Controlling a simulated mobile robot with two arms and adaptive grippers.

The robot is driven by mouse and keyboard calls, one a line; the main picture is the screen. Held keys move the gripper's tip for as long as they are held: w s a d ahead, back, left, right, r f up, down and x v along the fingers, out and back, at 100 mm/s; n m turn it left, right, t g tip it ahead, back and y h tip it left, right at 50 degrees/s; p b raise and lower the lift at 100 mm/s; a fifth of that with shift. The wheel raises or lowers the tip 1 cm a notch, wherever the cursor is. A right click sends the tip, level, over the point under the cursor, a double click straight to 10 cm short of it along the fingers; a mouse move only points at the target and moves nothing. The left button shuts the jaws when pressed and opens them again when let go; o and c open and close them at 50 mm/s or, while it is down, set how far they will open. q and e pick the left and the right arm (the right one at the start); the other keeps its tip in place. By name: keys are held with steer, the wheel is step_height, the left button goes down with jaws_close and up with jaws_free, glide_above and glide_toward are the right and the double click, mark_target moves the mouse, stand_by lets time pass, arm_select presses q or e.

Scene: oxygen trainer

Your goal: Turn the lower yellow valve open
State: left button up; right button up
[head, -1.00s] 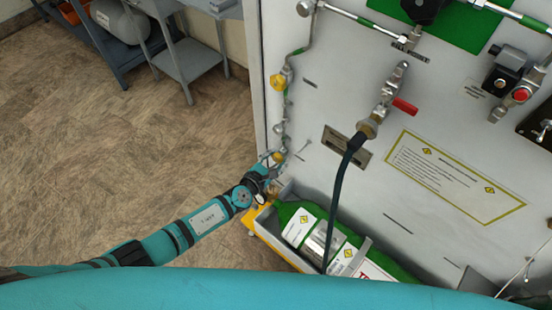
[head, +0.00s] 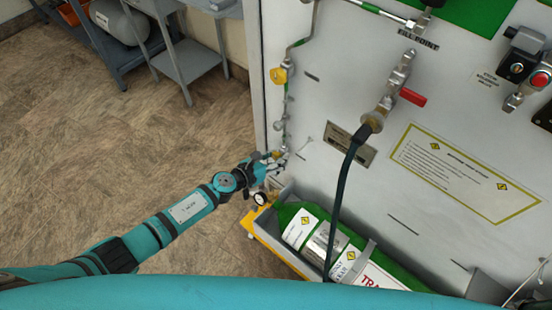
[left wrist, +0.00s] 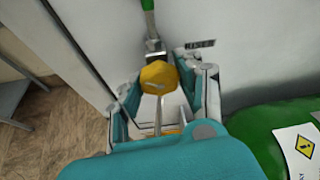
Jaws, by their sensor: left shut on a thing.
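The lower yellow valve (left wrist: 159,75) is a faceted yellow knob on the thin pipe at the left edge of the panel. In the left wrist view it sits between the two fingers of my left gripper (left wrist: 162,92), which is shut on it. In the head view my left gripper (head: 277,158) is at the lower end of that pipe and hides most of the knob. My right gripper is in neither view.
An upper yellow valve (head: 278,75) sits higher on the pipe. A small gauge (head: 260,198) and a green cylinder (head: 290,212) in a tray are just below my gripper. A dark hose (head: 340,205) hangs to the right.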

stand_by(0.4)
arm_select(q)
steer(key=o, duration=1.2)
steer(key=shift+c, duration=0.2)
steer(key=shift+s+a+r, duration=0.35)
steer(key=shift+a, duration=0.15)
steer(key=v, duration=1)
steer(key=shift+s+a, duration=0.15)
steer(key=shift+s, duration=0.2)
